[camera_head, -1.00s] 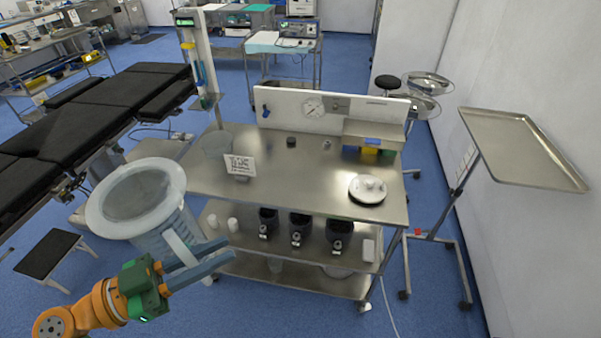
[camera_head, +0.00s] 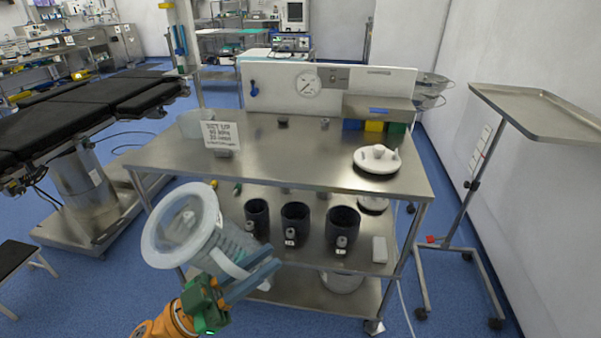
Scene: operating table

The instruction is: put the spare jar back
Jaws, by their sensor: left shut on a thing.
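A large clear jar (camera_head: 235,246) with a pale, wide rim is held at the lower left of the head view, tilted with its mouth facing up and toward me. My left gripper (camera_head: 262,272) is shut on a pale strip at the jar's side. The jar is in front of the steel cart's (camera_head: 290,165) left part and hides some of its shelves. Another clear jar (camera_head: 192,124) stands on the cart's top at the back left. A clear, round vessel (camera_head: 343,283) is partly seen on the bottom shelf. My right gripper is not in view.
Several dark cups (camera_head: 296,222) stand on the middle shelf beside a white block (camera_head: 379,249). A sign (camera_head: 220,135) and white lid (camera_head: 377,159) are on top. A tray stand (camera_head: 540,112) is at right; a black operating table (camera_head: 85,105) is at left.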

